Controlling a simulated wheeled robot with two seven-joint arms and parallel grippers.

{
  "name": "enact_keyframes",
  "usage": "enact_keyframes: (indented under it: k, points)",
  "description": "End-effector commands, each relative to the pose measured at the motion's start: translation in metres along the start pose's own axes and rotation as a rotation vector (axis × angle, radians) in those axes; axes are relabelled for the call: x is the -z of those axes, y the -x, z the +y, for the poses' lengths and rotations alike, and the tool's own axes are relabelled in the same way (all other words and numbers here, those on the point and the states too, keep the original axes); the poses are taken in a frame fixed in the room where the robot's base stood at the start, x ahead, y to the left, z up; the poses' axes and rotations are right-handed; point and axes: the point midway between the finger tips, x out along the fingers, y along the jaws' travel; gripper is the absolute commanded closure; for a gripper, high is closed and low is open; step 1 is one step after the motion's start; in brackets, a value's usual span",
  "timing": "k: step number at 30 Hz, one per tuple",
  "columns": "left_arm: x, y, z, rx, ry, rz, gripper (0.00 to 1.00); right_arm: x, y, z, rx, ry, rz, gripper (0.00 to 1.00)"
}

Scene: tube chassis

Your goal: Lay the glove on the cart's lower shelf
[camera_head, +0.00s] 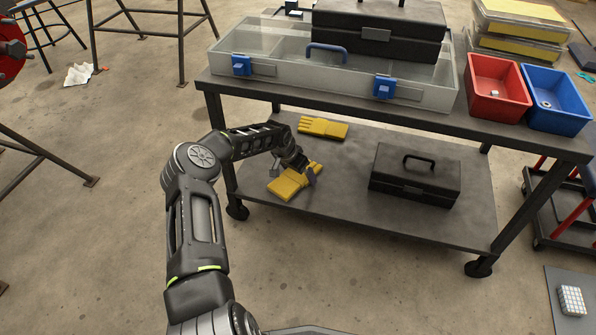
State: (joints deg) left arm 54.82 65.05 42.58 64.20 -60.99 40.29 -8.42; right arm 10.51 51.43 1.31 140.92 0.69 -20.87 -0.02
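A yellow glove (290,186) is at the front left of the cart's lower shelf (345,205), flat and slanted, and appears to rest on the shelf. My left gripper (293,174) is right over this glove, its two fingers spread wide, one on each side of it. I cannot tell whether the fingers touch the glove. A second yellow glove (323,127) lies flat on the same shelf farther back. My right gripper is not in view.
A black toolbox (415,177) stands on the lower shelf to the right. The cart's top (400,113) overhangs the shelf and bears a clear organizer case (300,72), a black toolbox (375,30), a red bin (497,88) and a blue bin (556,100). The shelf's front middle is clear.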

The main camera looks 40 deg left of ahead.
Motion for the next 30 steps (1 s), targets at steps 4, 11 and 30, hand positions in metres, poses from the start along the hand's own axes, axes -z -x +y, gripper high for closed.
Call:
enact_keyframes:
  k: [4, 11, 30]
  points:
    - [0.0, 0.0, 0.0, 0.0, 0.0, 0.0, 0.0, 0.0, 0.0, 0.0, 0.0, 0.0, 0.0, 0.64]
    - [0.002, 0.017, -0.001, 0.001, -0.001, 0.002, 0.0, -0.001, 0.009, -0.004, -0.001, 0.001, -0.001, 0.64]
    - [0.0, 0.078, 0.0, 0.0, 0.0, 0.0, 0.0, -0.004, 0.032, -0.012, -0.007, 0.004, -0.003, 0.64]
